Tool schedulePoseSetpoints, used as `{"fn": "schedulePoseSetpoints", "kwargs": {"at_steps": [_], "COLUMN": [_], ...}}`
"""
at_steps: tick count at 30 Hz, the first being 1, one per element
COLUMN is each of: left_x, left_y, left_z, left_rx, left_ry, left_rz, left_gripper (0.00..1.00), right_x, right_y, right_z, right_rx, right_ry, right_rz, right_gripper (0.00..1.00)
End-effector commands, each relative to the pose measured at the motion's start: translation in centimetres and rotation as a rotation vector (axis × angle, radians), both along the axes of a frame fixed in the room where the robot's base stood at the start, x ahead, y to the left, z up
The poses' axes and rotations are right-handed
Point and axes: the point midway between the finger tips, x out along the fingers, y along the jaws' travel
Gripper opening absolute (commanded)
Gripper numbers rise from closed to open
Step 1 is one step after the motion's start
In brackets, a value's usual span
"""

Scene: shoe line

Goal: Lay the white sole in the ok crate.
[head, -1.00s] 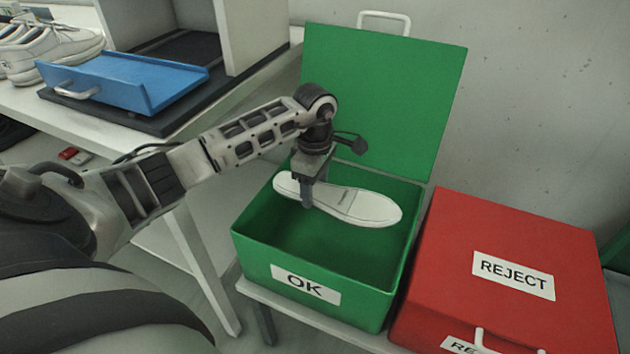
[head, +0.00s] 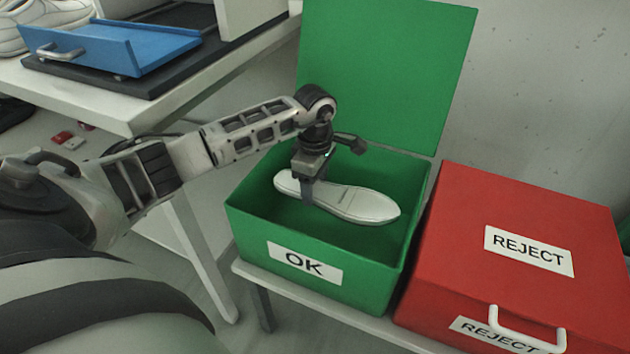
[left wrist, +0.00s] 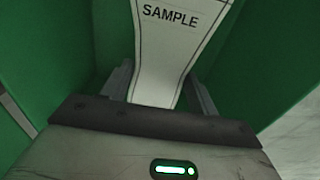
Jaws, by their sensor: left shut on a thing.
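The white sole (head: 352,202) is inside the open green ok crate (head: 250,225), within its walls. My left gripper (head: 308,198) is shut on the sole near its left end, reaching down into the crate from above. In the left wrist view the sole (left wrist: 168,50) shows the word SAMPLE and runs between the two fingers (left wrist: 158,92). I cannot tell whether the sole touches the crate floor. The crate's lid (head: 385,75) stands open at the back. My right gripper is not in view.
A red REJECT crate (head: 530,205) with its lid shut stands close to the right of the ok crate. Both stand on a low pale bench (head: 285,300). At upper left a white table (head: 90,105) carries a blue tray (head: 120,50) and white shoes (head: 45,15).

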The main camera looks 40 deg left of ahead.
Motion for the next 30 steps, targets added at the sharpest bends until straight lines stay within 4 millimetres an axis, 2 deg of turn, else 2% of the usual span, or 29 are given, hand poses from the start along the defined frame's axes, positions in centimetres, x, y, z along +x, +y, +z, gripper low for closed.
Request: {"fn": "schedulePoseSetpoints", "kwargs": {"at_steps": [2, 11, 18, 24, 30], "left_x": [0.0, 0.1, 0.1, 0.0, 0.1], "left_y": [0.0, 0.0, 0.0, 0.0, 0.0], "left_z": [-1.2, -4.2, -6.6, -8.6, -10.3], "left_rx": [0.0, 0.0, 0.0, 0.0, -0.001], "left_ry": [-0.001, -0.002, -0.002, -0.001, -0.001], "left_rz": [0.001, 0.001, 0.0, 0.0, 0.001], "left_gripper": [0.3, 0.3, 0.3, 0.3, 0.3], "right_x": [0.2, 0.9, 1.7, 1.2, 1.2], "right_y": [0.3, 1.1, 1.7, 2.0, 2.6], "right_z": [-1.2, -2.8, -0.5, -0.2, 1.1], "right_rx": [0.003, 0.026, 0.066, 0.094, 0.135], "right_ry": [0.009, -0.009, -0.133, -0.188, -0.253], "right_rz": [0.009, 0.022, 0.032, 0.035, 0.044], "right_gripper": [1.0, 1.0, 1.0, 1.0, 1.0]}}
